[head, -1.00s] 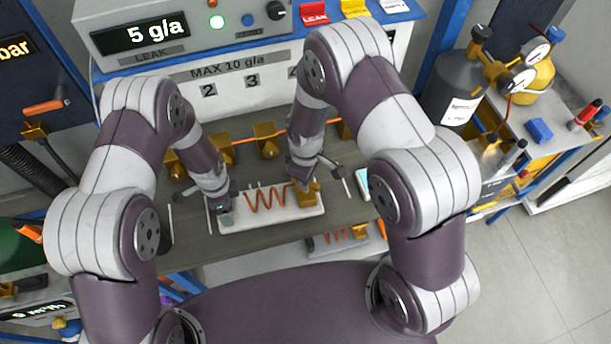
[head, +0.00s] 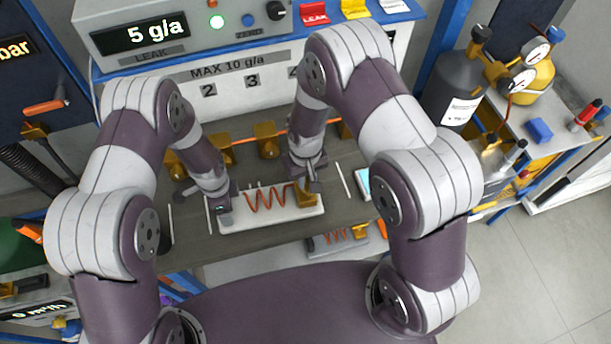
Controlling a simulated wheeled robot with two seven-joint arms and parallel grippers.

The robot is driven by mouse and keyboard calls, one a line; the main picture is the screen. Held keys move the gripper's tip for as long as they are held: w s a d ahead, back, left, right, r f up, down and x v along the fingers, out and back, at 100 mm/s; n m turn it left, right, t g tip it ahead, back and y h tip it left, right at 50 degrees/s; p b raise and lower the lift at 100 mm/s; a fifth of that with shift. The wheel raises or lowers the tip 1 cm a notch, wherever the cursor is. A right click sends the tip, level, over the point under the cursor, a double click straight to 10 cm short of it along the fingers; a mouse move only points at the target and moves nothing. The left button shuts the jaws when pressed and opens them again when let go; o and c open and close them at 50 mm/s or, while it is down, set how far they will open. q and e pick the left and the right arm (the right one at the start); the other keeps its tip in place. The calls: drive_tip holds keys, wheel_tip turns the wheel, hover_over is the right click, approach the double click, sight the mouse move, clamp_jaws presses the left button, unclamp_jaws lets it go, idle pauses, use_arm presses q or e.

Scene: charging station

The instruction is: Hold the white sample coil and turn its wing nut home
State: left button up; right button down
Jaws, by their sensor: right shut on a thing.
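The white sample coil is a white base (head: 275,224) on the grey-brown bench, with an orange-copper coil (head: 268,200) on top. A brass fitting (head: 306,203) stands at its right end. My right gripper (head: 309,186) points down onto this fitting from above and is shut on a part of it. I take this part to be the wing nut, but the jaws and wrist mostly hide it. My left gripper (head: 223,203) is at the left end of the white base, by its edge. Its fingers are too small and covered to show their opening.
A second coil on a grey base (head: 345,246) sits lower, in front. Thin white rods (head: 344,180) and a cyan-screened device (head: 363,185) lie nearby. Brass fittings (head: 266,142) line the bench back, below the leak panel (head: 190,35). Gas bottles (head: 455,90) stand at right.

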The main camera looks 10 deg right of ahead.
idle(0.3)
drive_tip(key=c, duration=1)
unclamp_jaws()
drive_tip(key=shift+c, duration=0.2)
wheel_tip(320, 180, up, 12)
